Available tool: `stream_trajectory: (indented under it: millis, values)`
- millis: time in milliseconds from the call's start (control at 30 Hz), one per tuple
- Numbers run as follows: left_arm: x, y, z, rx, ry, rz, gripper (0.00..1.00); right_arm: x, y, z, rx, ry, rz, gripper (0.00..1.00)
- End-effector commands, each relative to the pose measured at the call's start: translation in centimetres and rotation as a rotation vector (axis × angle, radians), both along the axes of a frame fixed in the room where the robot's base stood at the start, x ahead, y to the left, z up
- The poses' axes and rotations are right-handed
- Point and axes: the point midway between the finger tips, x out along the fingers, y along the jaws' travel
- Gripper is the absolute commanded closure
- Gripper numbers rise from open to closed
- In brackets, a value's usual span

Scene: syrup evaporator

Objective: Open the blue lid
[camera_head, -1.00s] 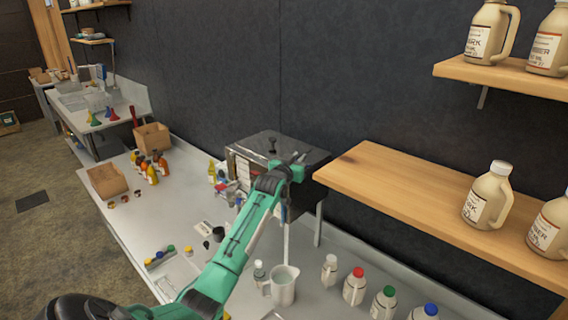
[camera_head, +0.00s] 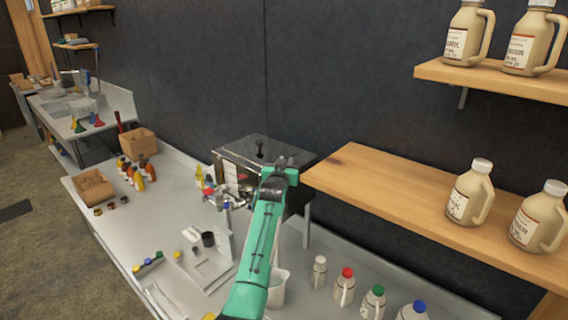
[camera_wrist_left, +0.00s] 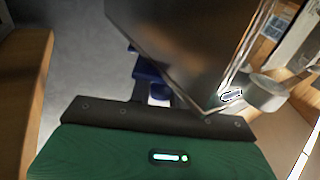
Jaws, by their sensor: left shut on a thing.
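A blue-capped jug (camera_head: 413,311) stands at the bottom right of the counter in the head view, away from my left gripper. A small blue part (camera_head: 226,204) also shows at the front of the metal evaporator (camera_head: 240,165). My left gripper (camera_head: 280,164) is over the right side of the evaporator, its fingers mostly hidden. In the left wrist view, a blue part (camera_wrist_left: 152,76) lies just ahead of the green gripper body, below the dark metal box (camera_wrist_left: 185,40). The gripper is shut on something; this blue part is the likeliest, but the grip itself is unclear. My right gripper is not in view.
A wooden shelf (camera_head: 400,190) with jugs is close on the right of my left arm. A measuring jug (camera_head: 279,288) and jugs with white, red and green caps stand right of the arm. Bottles and boxes stand at the counter's left.

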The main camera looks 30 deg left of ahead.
Motion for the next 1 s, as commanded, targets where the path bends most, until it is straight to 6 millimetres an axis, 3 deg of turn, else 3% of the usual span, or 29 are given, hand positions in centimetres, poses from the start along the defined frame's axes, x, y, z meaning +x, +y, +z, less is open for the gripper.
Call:
stream_trajectory:
  millis: [267,300,400,767,1000]
  values:
    - [0.0,0.1,0.3,0.002,-0.005,0.001,1.0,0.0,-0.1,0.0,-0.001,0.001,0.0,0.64]
    - [0.0,0.1,0.3,0.002,-0.005,0.001,0.73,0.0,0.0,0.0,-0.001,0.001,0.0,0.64]
    - [0.0,0.1,0.2,0.001,-0.004,0.001,0.59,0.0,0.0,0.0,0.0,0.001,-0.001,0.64]
    - [-0.3,-0.1,0.0,0.001,-0.002,0.0,0.59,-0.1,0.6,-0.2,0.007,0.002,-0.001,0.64]
    - [-2.8,-1.1,-0.2,0.001,-0.003,0.0,0.59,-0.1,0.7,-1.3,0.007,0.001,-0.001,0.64]
